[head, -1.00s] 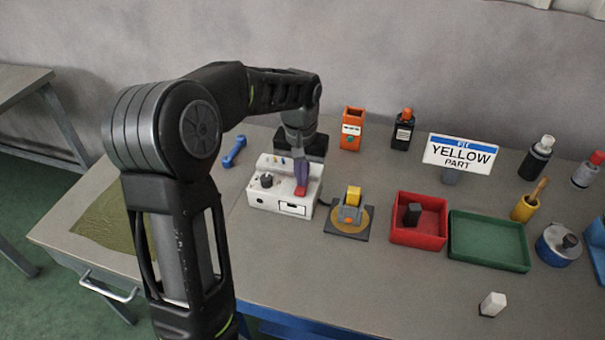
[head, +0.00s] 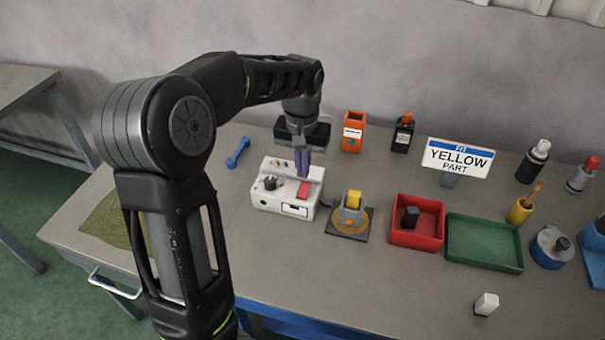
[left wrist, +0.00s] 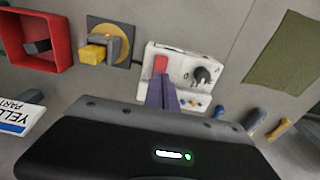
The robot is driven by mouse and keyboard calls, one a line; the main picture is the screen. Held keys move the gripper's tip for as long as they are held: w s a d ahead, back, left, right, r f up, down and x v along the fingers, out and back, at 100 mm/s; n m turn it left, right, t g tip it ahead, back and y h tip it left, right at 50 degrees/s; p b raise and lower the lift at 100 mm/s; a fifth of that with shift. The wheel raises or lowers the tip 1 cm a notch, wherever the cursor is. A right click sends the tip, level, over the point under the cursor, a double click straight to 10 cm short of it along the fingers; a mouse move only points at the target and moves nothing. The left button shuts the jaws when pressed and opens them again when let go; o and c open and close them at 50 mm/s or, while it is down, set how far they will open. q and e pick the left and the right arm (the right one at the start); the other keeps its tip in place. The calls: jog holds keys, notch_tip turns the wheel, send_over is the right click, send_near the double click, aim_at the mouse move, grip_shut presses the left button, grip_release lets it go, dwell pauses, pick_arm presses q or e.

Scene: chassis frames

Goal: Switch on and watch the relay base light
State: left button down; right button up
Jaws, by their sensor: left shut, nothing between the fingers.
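A white box (head: 285,207) with a red rocker switch (head: 304,189), a dark knob (head: 270,182) and small coloured parts along its back stands on the table. Its switch also shows in the left wrist view (left wrist: 161,63). My left gripper (head: 303,172) is shut and empty, its purple fingers just above and behind the switch, apart from it in the head view. Right of the box, a yellow block (head: 353,198) sits in a grey holder on a dark plate (head: 338,232) with a tan disc. An orange spot (head: 350,223) shows on the holder's front; I cannot tell whether it is lit.
A red tray (head: 416,242) with a black block and an empty green tray (head: 485,260) lie to the right. A sign (head: 458,158) reads "FIT YELLOW PART". The table's front middle is clear.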

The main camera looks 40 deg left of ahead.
pick_arm(q)
notch_tip(320, 180, up, 8)
jog(key=shift+s+r+b, duration=0.15)
jog(key=shift+r+b, duration=0.1)
jog(key=shift+b, duration=0.15)
jog(key=shift+d, duration=0.1)
jog(key=b, duration=0.2)
jog(key=t+b, duration=0.1)
jog(key=b, duration=0.2)
jog(key=shift+s+r, duration=0.1)
jog(key=shift+s, duration=0.15)
